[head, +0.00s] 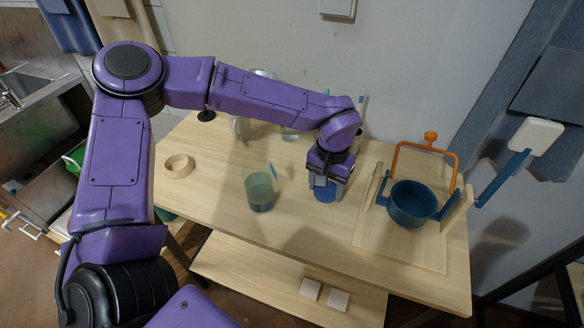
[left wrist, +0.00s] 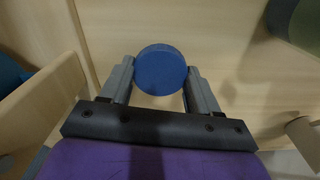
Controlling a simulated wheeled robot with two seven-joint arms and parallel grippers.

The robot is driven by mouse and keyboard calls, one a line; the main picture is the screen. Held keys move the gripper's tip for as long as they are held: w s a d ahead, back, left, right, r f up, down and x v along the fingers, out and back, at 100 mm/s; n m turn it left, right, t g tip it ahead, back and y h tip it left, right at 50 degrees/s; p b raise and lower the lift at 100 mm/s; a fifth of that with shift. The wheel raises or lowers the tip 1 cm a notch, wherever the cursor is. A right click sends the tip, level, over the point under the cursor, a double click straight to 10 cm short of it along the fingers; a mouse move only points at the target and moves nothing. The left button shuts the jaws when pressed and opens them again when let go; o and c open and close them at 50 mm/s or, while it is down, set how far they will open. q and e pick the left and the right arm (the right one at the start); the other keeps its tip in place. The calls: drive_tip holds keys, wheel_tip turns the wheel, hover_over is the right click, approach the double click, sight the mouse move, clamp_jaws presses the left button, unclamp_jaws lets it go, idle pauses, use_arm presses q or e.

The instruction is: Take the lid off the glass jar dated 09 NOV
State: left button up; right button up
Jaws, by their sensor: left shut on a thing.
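My left gripper (head: 328,182) points down over the table, its fingers shut on a blue round thing (head: 325,193) that looks like a lid. In the left wrist view the blue disc (left wrist: 161,70) sits between the two fingertips (left wrist: 160,78), seen face-on. What is beneath the disc is hidden, so I cannot tell whether it sits on a jar. A greenish glass vessel (head: 259,190) with a bluish lower part stands to the left of the gripper, apart from it. No date label is readable. My right gripper is not in view.
A pale ring (head: 178,167) lies at the table's left. Glassware (head: 289,134) stands behind my arm. The table's front middle (head: 300,235) is clear.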

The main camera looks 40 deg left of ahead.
use_arm(q)
drive_tip(key=n, duration=0.1)
drive_tip(key=r+n, duration=0.1)
drive_tip(key=n, duration=0.3)
drive_tip(key=shift+s+a+r, duration=0.1)
drive_tip(key=shift+a+r, duration=0.05)
drive_tip(key=shift+r, duration=0.25)
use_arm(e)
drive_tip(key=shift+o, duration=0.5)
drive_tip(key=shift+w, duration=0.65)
use_arm(q)
drive_tip(key=s+r+n, duration=0.4)
drive_tip(key=s+n, duration=0.1)
drive_tip(key=n, duration=1.1)
drive_tip(key=s+r+n, duration=0.4)
drive_tip(key=s+n, duration=0.2)
drive_tip(key=n, duration=1)
drive_tip(key=n+p, duration=0.6)
drive_tip(key=n, duration=0.9)
hover_over(301, 192)
drive_tip(key=f, duration=0.7)
drive_tip(key=shift+s+f, duration=0.25)
drive_tip(key=shift+f, duration=0.05)
drive_tip(key=f, duration=0.3)
drive_tip(key=shift+w+f, duration=0.2)
drive_tip(key=shift+f, duration=0.1)
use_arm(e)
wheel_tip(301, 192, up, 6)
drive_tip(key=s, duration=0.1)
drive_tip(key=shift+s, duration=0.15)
